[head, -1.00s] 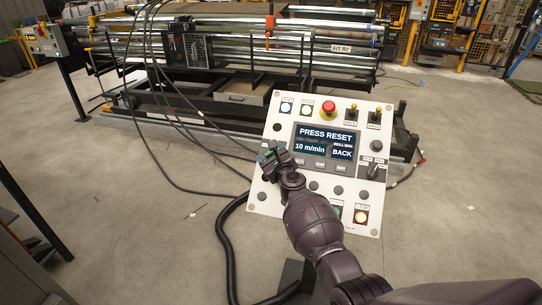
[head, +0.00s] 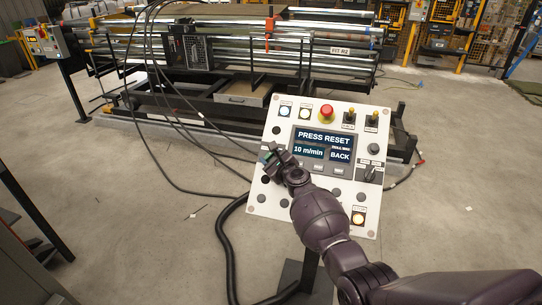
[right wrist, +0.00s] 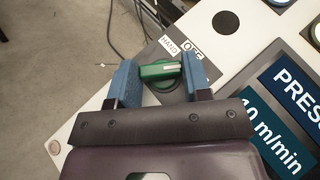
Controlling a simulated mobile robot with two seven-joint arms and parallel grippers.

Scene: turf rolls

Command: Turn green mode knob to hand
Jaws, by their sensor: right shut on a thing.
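The green mode knob (right wrist: 160,72) sits on the white control panel (right wrist: 92,124). My right gripper (right wrist: 160,84) is shut on it, with one blue finger on each side. The knob's handle lies roughly across the right wrist picture. A HAND label (right wrist: 168,46) and an OFF label (right wrist: 190,49) stand just beyond it; any further label is hidden. In the head view my right gripper (head: 272,156) is at the panel's left edge, beside the screen, and mostly covers the knob. My left gripper is not in view.
The panel's screen (head: 323,146) reads PRESS RESET. A roller machine (head: 250,60) stands behind. Black cables hang on the left.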

